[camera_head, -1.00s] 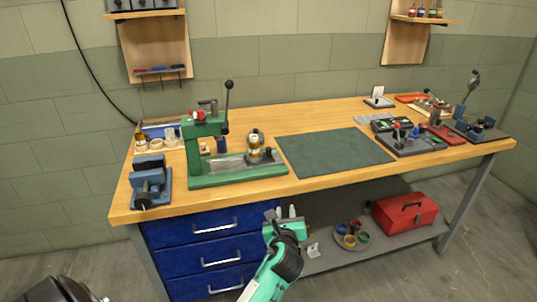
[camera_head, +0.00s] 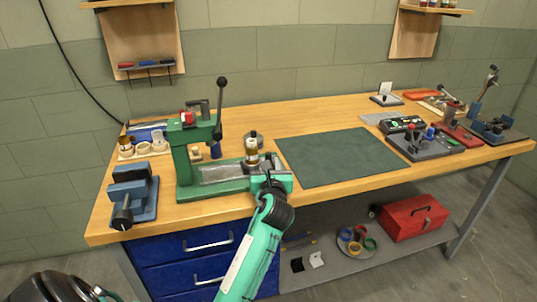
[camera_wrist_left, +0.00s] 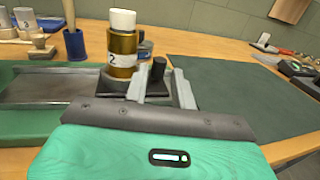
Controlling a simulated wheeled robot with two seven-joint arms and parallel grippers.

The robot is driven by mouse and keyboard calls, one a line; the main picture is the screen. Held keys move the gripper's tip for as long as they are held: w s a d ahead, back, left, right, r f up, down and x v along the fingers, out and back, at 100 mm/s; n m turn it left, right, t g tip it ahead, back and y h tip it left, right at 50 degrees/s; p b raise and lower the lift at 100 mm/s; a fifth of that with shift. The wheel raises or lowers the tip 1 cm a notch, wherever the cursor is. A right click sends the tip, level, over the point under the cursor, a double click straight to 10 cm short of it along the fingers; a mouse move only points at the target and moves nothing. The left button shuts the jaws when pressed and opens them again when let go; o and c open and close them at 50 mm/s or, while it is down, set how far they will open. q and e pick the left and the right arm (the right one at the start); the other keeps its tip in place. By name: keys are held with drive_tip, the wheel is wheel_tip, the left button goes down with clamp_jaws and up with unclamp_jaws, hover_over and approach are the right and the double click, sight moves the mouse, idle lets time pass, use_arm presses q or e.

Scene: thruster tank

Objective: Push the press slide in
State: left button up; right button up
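The green press (camera_head: 190,160) stands on the bench at left, with a tall black-knobbed lever. Its press slide (camera_wrist_left: 115,82), a dark block on a grey rail, is out at the rail's right end. It carries a gold, white-capped cartridge labelled 2 (camera_wrist_left: 122,45), upright, and a short black knob (camera_wrist_left: 158,72). My left gripper (camera_head: 266,176) is low at the right end of the press. In the left wrist view its grey fingers (camera_wrist_left: 166,88) are apart, close to the knob; whether they touch it is unclear. My right gripper is not in view.
A blue vise (camera_head: 133,196) stands at the left front edge. A wooden cup holder (camera_head: 145,150) is behind it. A dark green mat (camera_head: 340,157) lies clear right of the press. Several tools and fixtures crowd the far right.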

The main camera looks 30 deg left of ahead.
sight(269, 156)
use_arm(q)
drive_tip(key=x, duration=0.5)
drive_tip(key=shift+w+a, duration=0.2)
drive_tip(key=shift+w, duration=0.1)
clamp_jaws()
